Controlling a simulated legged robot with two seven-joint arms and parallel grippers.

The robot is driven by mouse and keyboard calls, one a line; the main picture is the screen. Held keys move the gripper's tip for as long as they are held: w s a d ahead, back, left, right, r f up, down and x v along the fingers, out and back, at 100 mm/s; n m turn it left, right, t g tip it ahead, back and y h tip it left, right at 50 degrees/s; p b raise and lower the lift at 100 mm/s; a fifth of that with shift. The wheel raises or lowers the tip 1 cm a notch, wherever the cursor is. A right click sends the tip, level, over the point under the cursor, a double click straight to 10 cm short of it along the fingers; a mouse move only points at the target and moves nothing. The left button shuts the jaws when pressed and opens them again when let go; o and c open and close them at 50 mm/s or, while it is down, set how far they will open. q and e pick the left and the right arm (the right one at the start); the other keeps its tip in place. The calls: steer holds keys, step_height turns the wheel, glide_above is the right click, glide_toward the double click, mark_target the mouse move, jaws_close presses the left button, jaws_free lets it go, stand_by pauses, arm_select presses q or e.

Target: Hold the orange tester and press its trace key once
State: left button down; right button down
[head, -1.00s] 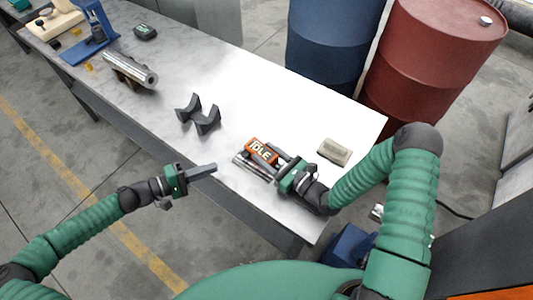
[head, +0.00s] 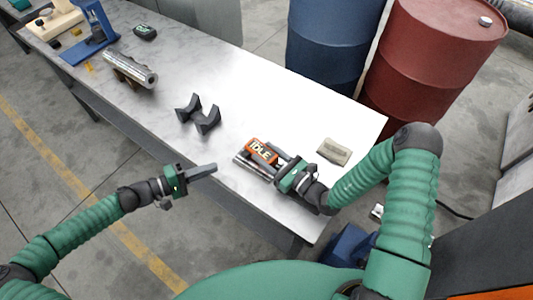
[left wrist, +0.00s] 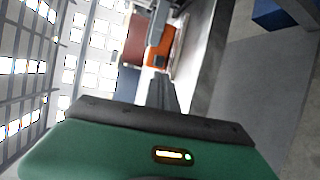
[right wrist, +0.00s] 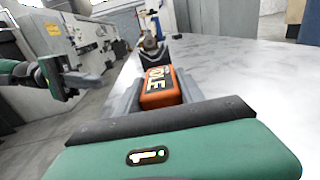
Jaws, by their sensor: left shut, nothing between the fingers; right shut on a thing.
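I cannot make out the trace key.
A beige block (head: 334,151) is to the right. Black V-shaped supports (head: 198,115) stand left of centre, and another metal cylinder (head: 131,68) rests farther back. Blue (head: 330,45) and red (head: 430,55) barrels stand behind the table.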

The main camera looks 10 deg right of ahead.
mark_target(246, 154)
arm_select(q)
steer(key=s+a+f+m+t+y, duration=0.1)
steer(key=a+f+m+y, duration=0.1)
steer(key=f+m+y, duration=0.15)
steer(key=s+a+f+m+y, duration=0.1)
steer(key=a+f+m+y, duration=0.1)
steer(key=f+m, duration=0.25)
steer(key=s+d+f+m+y, duration=0.1)
steer(key=s+d+f+y, duration=0.35)
steer(key=f, duration=0.25)
step_height(246, 154, up, 14)
steer(key=w+m+t+y, duration=0.1)
steer(key=w+m+t, duration=0.1)
steer(key=t, duration=0.3)
steer(key=shift+d+f+t, duration=0.25)
steer(key=shift+d+t, duration=0.05)
steer(key=shift+w+d, duration=0.85)
steer(key=shift+d, duration=0.35)
steer(key=shift+w+d, duration=0.9)
steer(key=shift+d, duration=0.25)
steer(key=shift+w+d, duration=0.85)
steer(key=shift+d, duration=0.35)
steer(key=shift+w+d, duration=0.25)
steer(key=shift+d, duration=0.05)
